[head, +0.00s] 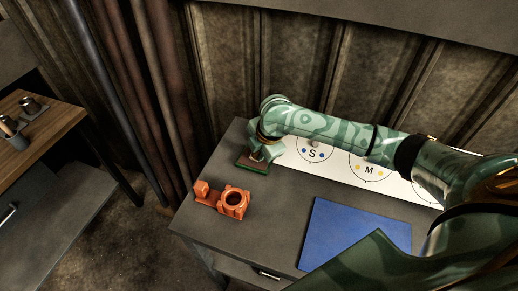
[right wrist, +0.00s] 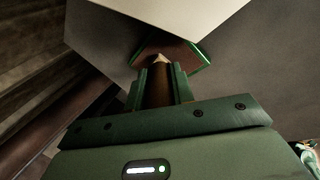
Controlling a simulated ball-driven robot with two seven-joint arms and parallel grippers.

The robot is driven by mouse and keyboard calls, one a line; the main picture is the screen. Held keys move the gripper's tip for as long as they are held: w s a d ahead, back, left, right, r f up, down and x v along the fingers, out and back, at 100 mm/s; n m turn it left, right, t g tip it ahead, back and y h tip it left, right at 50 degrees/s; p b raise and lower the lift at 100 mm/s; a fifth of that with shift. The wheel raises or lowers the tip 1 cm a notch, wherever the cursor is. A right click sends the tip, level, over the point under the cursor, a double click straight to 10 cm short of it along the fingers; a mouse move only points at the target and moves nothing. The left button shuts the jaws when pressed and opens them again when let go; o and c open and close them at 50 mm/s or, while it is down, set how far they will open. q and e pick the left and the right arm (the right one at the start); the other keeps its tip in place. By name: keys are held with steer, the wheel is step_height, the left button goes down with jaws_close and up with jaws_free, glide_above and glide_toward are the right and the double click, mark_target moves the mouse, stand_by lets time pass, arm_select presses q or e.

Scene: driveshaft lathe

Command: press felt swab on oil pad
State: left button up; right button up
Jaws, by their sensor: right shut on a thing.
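The oil pad (head: 254,163) is a small dark slab with a green edge at the table's back left. In the right wrist view the pad (right wrist: 196,57) shows a brown face and bright green rim just beyond my fingers. My right gripper (head: 262,151) is directly over the pad, pointing down. In the right wrist view it (right wrist: 158,88) is shut on a brown stick with a pale pointed end, the felt swab (right wrist: 158,93). The swab's tip overlaps the pad in that view; I cannot tell whether they touch. My left gripper is not in view.
An orange fixture (head: 234,202) with a round hole stands in front of the pad. A white board (head: 335,166) with marked circles lies behind, partly under my right arm. A blue mat (head: 352,236) lies to the right. A wooden bench (head: 62,122) stands far left.

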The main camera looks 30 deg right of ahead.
steer(key=shift+s+f+p, duration=0.1)
steer(key=shift+p, duration=0.4)
stand_by(1.8)
step_height(320, 180, up, 2)
steer(key=p, duration=0.2)
steer(key=shift+p, duration=0.3)
step_height(320, 180, up, 5)
steer(key=p, duration=0.6)
stand_by(0.3)
